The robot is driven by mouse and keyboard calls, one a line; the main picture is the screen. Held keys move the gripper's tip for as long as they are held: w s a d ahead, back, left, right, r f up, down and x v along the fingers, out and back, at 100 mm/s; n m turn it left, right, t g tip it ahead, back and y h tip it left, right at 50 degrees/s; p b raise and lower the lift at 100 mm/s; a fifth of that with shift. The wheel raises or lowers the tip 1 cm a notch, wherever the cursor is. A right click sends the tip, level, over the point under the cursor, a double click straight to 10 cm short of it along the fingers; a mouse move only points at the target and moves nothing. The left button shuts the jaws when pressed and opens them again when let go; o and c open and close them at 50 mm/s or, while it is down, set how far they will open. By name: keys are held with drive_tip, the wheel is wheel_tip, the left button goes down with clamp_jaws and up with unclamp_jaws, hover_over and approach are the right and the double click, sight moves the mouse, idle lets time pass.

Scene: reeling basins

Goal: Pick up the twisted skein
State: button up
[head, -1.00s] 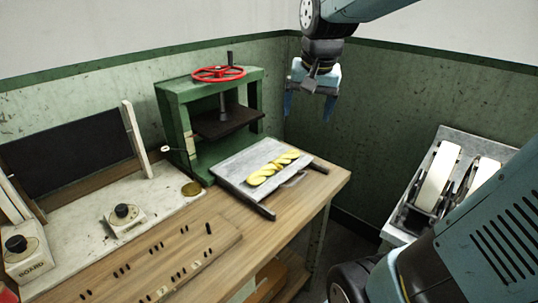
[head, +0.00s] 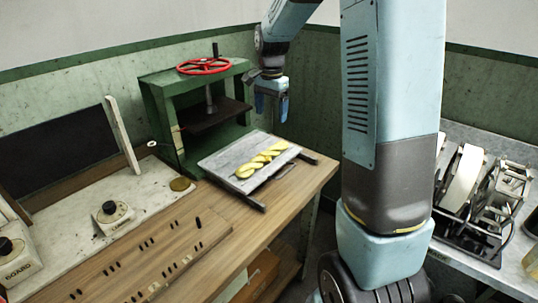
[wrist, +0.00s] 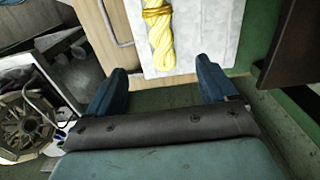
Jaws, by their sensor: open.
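The twisted skein (head: 262,160) is yellow and lies lengthwise on a grey slab (head: 222,160) in front of the green press. In the wrist view the skein (wrist: 161,40) is at the top centre, with a darker band around it near the top edge. My gripper (head: 272,108) hangs above and behind the slab's far end, its fingers pointing down. In the wrist view my gripper (wrist: 156,88) has its two blue fingers spread apart with nothing between them, and the skein lies beyond the fingertips. The skein's far end is cut off there.
The green press (head: 165,105) with a red handwheel (head: 203,66) stands close to my gripper's left. A wooden table (head: 285,200) carries the slab. Two dials and a slotted board are at left. A grey bench (head: 480,245) with reel machinery stands at right.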

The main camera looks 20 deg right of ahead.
sight(270, 149)
drive_tip(key=f, duration=1.4)
drive_tip(key=shift+w+f, duration=0.25)
drive_tip(key=shift+c, duration=0.2)
drive_tip(key=c, duration=1.1)
drive_tip(key=shift+r, duration=0.15)
